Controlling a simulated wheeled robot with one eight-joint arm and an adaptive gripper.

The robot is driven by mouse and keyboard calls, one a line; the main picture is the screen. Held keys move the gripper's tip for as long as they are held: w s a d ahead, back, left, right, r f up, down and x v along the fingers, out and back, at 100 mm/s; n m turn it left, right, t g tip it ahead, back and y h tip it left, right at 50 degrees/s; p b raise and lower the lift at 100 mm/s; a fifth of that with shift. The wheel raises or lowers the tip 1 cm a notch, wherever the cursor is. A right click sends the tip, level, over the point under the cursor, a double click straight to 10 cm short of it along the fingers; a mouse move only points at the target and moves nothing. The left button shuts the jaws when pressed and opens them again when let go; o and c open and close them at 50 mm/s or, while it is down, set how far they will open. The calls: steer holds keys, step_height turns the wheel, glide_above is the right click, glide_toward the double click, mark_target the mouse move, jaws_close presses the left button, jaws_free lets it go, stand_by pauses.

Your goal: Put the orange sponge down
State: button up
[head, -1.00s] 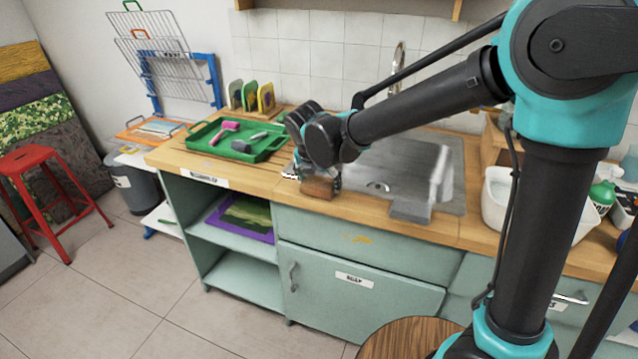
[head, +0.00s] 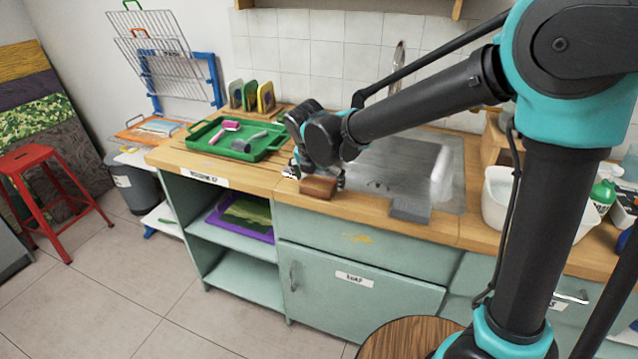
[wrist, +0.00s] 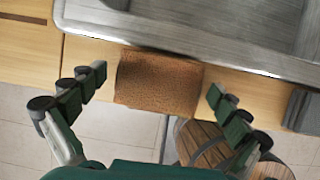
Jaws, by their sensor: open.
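The orange sponge (head: 318,188), a brown-orange block, lies on the wooden counter's front strip, just in front of the sink. In the wrist view the sponge (wrist: 158,84) is between my two fingers, with a clear gap on each side. My gripper (wrist: 157,86) is open and low around it, not holding it. In the head view my gripper (head: 319,177) hides part of the sponge's top and far side. The sponge's far edge lies by the sink's metal rim (wrist: 180,48).
A grey block (head: 409,210) lies to the right on the sink's front edge. A green tray (head: 266,153) with tools stands to the left. A white tub (head: 494,210) is farther right. A round wooden stool (head: 405,340) stands below the counter.

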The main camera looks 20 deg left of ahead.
steer(key=v, duration=1.1)
steer(key=shift+r, duration=0.35)
steer(key=shift+s, duration=0.1)
